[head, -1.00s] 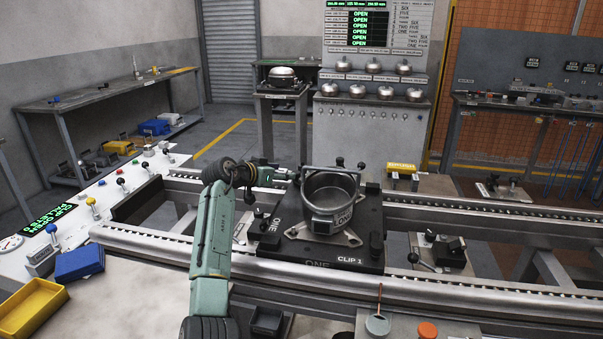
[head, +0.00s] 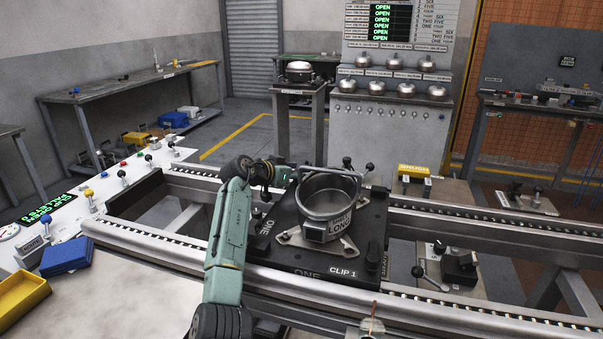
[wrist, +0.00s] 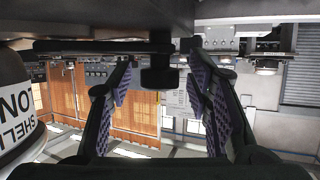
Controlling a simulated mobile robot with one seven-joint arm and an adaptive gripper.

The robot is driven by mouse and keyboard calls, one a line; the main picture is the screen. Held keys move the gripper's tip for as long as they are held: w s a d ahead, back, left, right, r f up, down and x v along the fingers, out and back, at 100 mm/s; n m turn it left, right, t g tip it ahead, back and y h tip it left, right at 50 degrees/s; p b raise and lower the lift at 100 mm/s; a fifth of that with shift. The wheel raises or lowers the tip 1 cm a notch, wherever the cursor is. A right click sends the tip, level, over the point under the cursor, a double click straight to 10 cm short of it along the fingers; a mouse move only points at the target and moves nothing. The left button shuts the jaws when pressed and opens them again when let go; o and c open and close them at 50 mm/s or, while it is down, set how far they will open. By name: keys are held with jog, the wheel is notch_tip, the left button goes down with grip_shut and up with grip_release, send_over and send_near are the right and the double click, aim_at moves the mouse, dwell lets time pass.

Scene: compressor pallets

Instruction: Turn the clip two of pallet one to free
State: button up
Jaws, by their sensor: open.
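Pallet one (head: 318,273) is a dark plate on the rail, marked ONE, with a CLIP 1 label at its front right. In the wrist view, which looks upside down, my gripper (wrist: 160,96) is open, with a finger on each side of a black knob (wrist: 158,78), probably the clip's. The fingers look apart from it. The shell (wrist: 22,105) shows at the left. No clip two label is readable.
Two black knobs (head: 369,168) stand behind the shell at the pallet's back right. The front rail (head: 450,310) runs along the pallet. A lever fixture (head: 458,265) is right of it. A blue bin (head: 66,256) and yellow tray (head: 20,296) lie at the left.

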jog(key=shift+c, duration=0.2)
grip_shut()
dwell(0.5)
